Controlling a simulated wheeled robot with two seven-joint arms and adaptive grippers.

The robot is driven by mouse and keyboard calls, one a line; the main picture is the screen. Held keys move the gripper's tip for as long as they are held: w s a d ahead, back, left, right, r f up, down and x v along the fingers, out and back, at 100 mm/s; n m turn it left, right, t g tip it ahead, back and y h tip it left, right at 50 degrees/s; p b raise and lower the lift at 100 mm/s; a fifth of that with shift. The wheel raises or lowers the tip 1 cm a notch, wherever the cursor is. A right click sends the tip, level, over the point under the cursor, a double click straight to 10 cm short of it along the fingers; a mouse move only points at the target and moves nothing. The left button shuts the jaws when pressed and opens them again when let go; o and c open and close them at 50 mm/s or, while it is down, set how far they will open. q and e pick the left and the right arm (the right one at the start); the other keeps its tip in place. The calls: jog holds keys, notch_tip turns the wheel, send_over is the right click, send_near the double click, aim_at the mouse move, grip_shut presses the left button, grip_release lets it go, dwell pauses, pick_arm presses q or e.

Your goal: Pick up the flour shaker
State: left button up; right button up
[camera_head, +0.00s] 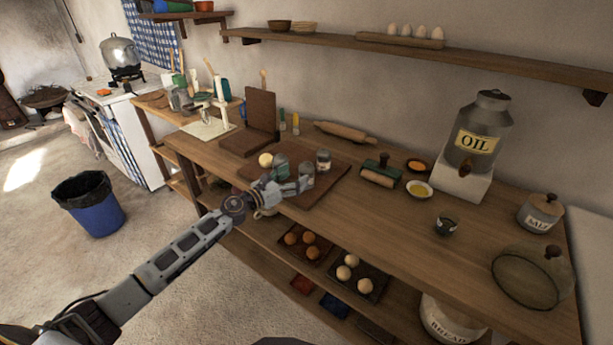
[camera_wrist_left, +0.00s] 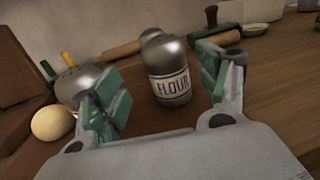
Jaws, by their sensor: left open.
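The flour shaker (camera_wrist_left: 170,75) is a small metal can with a white FLOUR label. In the left wrist view it stands ahead, between my left gripper's fingers (camera_wrist_left: 162,88), without visible contact. In the head view it appears to be the can (camera_head: 307,172) just beyond the fingertips, its label not readable there. My left gripper (camera_head: 290,185) is open and empty, low over the board (camera_head: 330,178). Another labelled can (camera_head: 323,161) stands close behind. A metal shaker (camera_wrist_left: 78,82) stands by the left finger, partly hidden. My right gripper is not in view.
A dough ball (camera_wrist_left: 52,123) lies left of the metal shaker. An oil dispenser (camera_head: 480,135) stands at the right. The counter front, right of the board, is fairly clear.

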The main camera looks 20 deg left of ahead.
aim_at(300, 174)
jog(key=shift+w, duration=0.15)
pick_arm(q)
jog(key=shift+d, duration=0.1)
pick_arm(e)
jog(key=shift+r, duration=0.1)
pick_arm(q)
jog(key=shift+w+d, duration=0.1)
jog(key=shift+w, duration=0.1)
jog(key=shift+w+d+r+p, duration=0.15)
jog(key=shift+w+d+p, duration=0.15)
jog(key=shift+w+d, duration=0.75)
jog(key=shift+w, duration=0.2)
jog(key=shift+w+d, duration=0.2)
jog(key=shift+w, duration=0.05)
jog(key=shift+w+d, duration=0.2)
jog(key=shift+w, duration=0.15)
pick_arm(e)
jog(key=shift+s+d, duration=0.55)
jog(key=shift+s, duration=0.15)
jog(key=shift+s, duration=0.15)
